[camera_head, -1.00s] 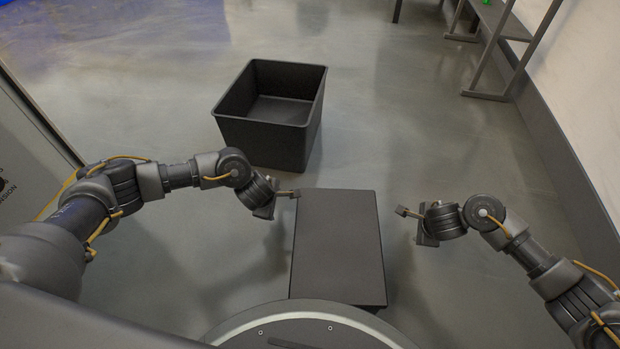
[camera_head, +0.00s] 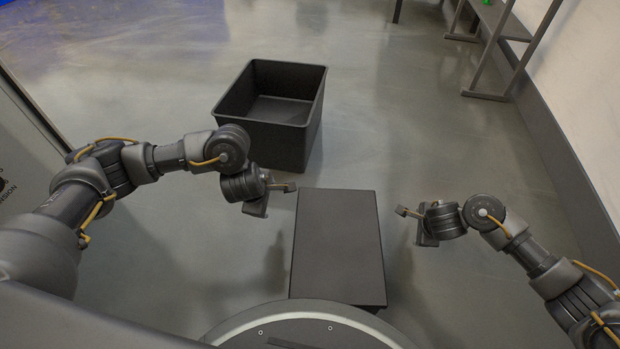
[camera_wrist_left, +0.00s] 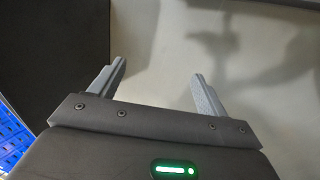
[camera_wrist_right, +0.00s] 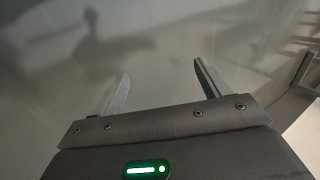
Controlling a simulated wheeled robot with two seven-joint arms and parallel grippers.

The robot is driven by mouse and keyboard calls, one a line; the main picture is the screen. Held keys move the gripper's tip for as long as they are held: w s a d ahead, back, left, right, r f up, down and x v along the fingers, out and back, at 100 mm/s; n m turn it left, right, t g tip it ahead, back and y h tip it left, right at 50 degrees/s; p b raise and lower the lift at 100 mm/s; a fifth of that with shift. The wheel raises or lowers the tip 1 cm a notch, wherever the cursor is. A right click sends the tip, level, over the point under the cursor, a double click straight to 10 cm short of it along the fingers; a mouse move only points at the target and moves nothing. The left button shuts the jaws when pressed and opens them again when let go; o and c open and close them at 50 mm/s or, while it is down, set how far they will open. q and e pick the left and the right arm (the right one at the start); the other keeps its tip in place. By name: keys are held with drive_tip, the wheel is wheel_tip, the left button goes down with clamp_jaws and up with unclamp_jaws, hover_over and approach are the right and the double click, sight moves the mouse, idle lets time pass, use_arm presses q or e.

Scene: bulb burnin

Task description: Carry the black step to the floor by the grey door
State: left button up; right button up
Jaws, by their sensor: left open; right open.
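The black step (camera_head: 338,245) is a flat dark rectangular block on the floor right in front of my base, seen in the head view. My left gripper (camera_head: 290,187) is beside the step's far left corner, a little apart from it. Its two fingers also show apart and empty in the left wrist view (camera_wrist_left: 160,85). My right gripper (camera_head: 402,211) is to the right of the step with a gap between them. Its fingers are apart and empty in the right wrist view (camera_wrist_right: 162,85). No grey door is clearly identifiable; a grey panel (camera_head: 30,150) stands at the left edge.
An open black bin (camera_head: 300,143) stands on the floor just beyond the step. A grey frame or shelf (camera_head: 500,50) stands at the far right along the pale wall (camera_head: 590,90). The floor (camera_head: 420,120) between the bin and the wall is clear.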

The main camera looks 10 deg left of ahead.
use_arm(q)
drive_tip(key=shift+v, duration=1.7)
use_arm(e)
drive_tip(key=shift+r, duration=0.1)
drive_tip(key=v, duration=1.2)
